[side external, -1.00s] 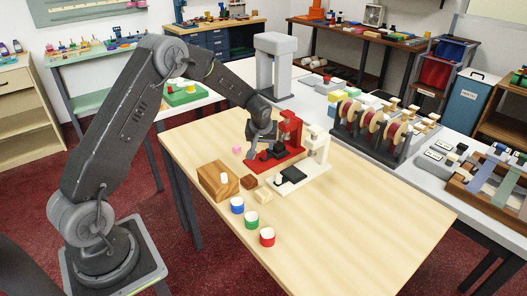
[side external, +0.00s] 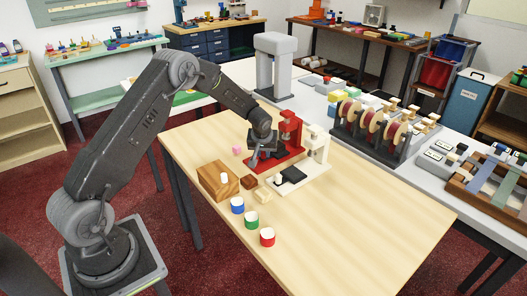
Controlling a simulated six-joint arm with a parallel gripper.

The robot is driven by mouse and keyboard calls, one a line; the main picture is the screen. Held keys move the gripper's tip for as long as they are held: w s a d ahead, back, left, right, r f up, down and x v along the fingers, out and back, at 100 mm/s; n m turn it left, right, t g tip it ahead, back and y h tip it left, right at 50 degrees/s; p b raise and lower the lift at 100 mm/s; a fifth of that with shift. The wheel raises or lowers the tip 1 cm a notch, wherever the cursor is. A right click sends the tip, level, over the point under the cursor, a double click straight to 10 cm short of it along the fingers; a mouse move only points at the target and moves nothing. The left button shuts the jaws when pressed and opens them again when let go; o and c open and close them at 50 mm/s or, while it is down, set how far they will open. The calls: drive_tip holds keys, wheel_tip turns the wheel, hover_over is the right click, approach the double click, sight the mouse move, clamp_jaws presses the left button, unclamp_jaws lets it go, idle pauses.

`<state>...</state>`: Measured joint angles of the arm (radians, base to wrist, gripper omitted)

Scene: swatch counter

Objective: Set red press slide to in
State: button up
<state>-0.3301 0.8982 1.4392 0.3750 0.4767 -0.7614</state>
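The red press (side external: 291,128) stands upright on its red base (side external: 296,161) near the back of the wooden table. A dark slide (side external: 272,155) lies on that base, partly hidden by my gripper. My gripper (side external: 256,163) points down at the front left end of the red base, close to the slide. Its fingers are small and dark here, so I cannot tell whether they are open or shut, or whether they touch the slide.
A white press (side external: 316,145) with a dark slide (side external: 292,175) stands just right of the red one. A wooden block (side external: 214,183) and blue (side external: 237,205), green (side external: 251,220) and red (side external: 267,237) pots stand in front. The table's right side is clear.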

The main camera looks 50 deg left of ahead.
clamp_jaws()
drive_tip(key=shift+w, duration=2.1)
drive_tip(key=o, duration=0.5)
unclamp_jaws()
drive_tip(key=shift+o, duration=0.2)
drive_tip(key=v, duration=1.4)
